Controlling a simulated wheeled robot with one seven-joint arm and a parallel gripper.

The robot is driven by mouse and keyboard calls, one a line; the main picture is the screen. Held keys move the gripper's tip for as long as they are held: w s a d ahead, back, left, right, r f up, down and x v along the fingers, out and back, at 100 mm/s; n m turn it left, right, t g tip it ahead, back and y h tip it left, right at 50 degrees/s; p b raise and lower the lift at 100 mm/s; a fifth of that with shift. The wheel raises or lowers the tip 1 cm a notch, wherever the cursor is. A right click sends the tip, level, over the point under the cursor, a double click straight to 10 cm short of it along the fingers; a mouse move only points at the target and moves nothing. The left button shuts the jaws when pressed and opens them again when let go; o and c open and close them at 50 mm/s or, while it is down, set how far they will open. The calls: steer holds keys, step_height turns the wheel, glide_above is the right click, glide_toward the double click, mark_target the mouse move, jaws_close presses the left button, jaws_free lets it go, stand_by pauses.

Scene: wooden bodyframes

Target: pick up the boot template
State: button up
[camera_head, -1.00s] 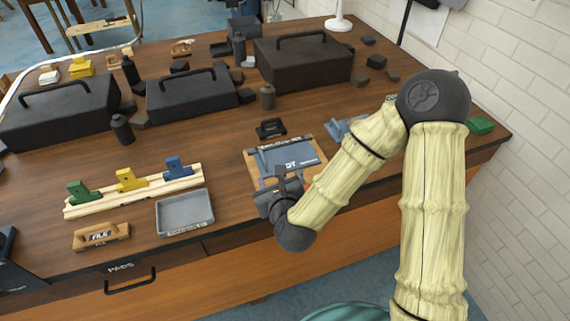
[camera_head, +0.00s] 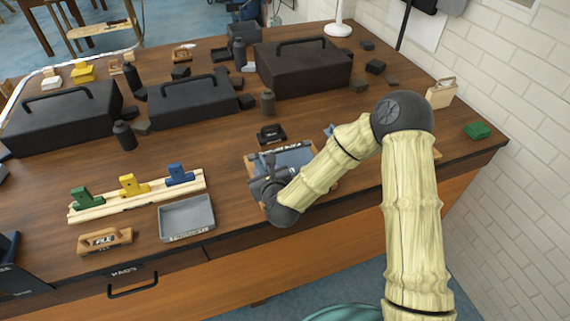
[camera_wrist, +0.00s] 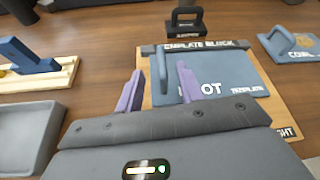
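The boot template (camera_wrist: 212,88) is a flat blue-grey plate marked "OT TEMPLATE", with an upright handle (camera_wrist: 161,72) on its left part. It lies on a wooden board beside a dark strip marked "EMPLATE BLOCK". In the head view, the boot template (camera_head: 296,157) is partly covered by my arm and gripper. My gripper (camera_head: 266,172) is over the board's left side. In the wrist view, its two purple fingers (camera_wrist: 161,92) are apart, with the handle showing between and beyond them. Nothing is held. Whether the fingers touch the plate is unclear.
A grey tray (camera_head: 187,220) and a wooden rack (camera_head: 140,202) with coloured clamps are to the left. A small black handled block (camera_head: 271,133) stands behind the board. Another blue template (camera_wrist: 292,46) lies to the right. Large black cases (camera_head: 302,70) stand farther back.

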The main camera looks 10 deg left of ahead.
mark_target(263, 162)
steer(key=shift+w+a+p, duration=0.2)
steer(key=shift+w+p, duration=0.15)
steer(key=shift+w, duration=0.1)
steer(key=shift+p+x, duration=0.7)
steer(key=shift+x, duration=1.45)
steer(key=shift+d, duration=0.1)
steer(key=shift+c, duration=0.2)
jaws_close()
steer(key=shift+r, duration=0.1)
